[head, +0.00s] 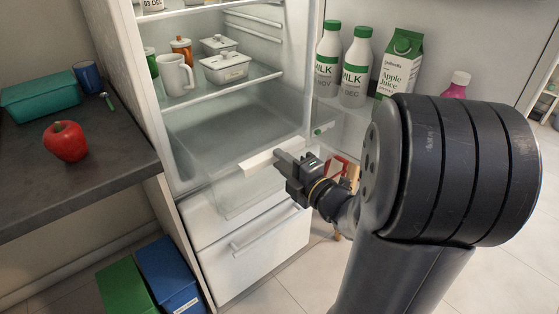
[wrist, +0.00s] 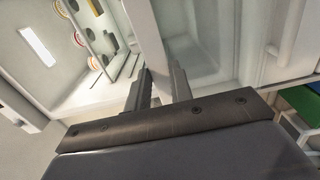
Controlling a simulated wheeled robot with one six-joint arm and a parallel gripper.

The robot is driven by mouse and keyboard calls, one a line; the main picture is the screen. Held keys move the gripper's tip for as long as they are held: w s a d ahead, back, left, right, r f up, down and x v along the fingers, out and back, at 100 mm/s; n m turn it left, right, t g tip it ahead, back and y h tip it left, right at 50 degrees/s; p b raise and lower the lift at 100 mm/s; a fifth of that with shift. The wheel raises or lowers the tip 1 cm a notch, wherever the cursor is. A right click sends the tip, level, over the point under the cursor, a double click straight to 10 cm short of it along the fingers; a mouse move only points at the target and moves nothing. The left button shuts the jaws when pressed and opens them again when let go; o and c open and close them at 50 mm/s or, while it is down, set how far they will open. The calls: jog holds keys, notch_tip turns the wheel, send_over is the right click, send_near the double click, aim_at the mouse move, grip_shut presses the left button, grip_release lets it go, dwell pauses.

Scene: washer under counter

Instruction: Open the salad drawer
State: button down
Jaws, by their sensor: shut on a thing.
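The salad drawer (head: 232,192) is a clear bin low in the open fridge, with a pale handle bar (head: 257,163) along its front top edge. Its front appears to stand out over the white lower drawer, so it looks partly drawn out. The visible inside looks empty. My gripper (head: 281,161) is shut on the right part of this handle. In the wrist view, its two dark fingers (wrist: 161,84) straddle the pale bar (wrist: 149,32). The fingers hide part of the handle.
The fridge door on the right holds milk bottles (head: 355,62) and a juice carton (head: 402,62). The shelf above holds a white mug (head: 175,75) and tubs. Green and blue boxes (head: 168,272) stand on the floor.

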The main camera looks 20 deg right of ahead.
jog(key=shift+f, duration=0.35)
jog(key=c, duration=1.5)
grip_release()
jog(key=shift+o, duration=0.9)
jog(key=shift+r, duration=0.15)
jog(key=v, duration=1)
jog(key=shift+s+d, duration=0.15)
jog(key=shift+s, duration=0.2)
jog(key=x, duration=1.1)
jog(key=shift+s+r, duration=0.1)
jog(key=shift+s, duration=0.05)
